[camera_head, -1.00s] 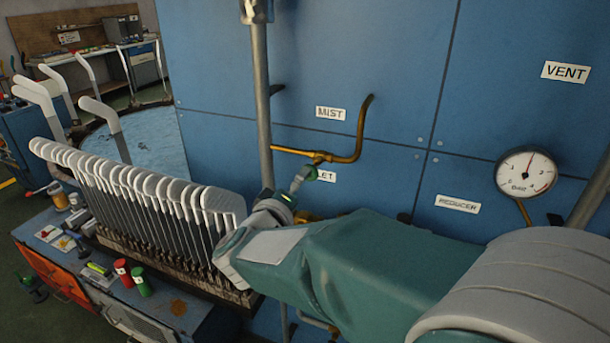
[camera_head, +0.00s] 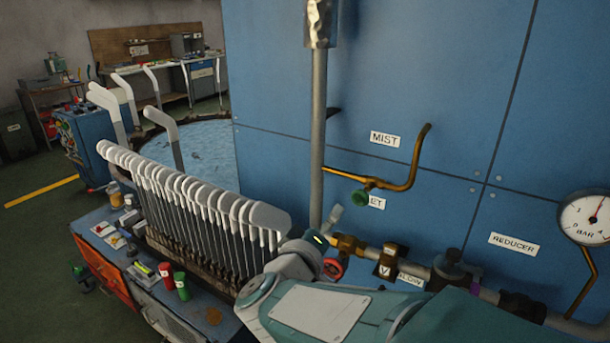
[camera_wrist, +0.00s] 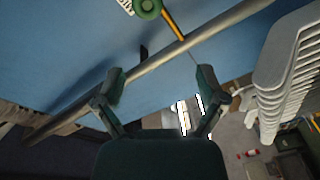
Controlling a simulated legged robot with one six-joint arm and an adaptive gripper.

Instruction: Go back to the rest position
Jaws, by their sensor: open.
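My gripper (camera_wrist: 160,82) is open and empty in the wrist view, its two dark green fingers apart with the blue panel and a grey pipe beyond them. In the head view my arm reaches in from the lower right, and my gripper's fingers are mostly hidden behind the wrist, close to the pipework and the right end of the row of white sock boards (camera_head: 190,195). The boards also show at the right of the wrist view (camera_wrist: 285,75).
A blue panel (camera_head: 430,60) carries a vertical grey pipe (camera_head: 318,140), a brass mist pipe (camera_head: 412,165) with a green knob, and a gauge (camera_head: 588,217). A workbench (camera_head: 215,317) holds red and green cans. A round blue-topped table (camera_head: 205,155) stands behind. Floor is open at left.

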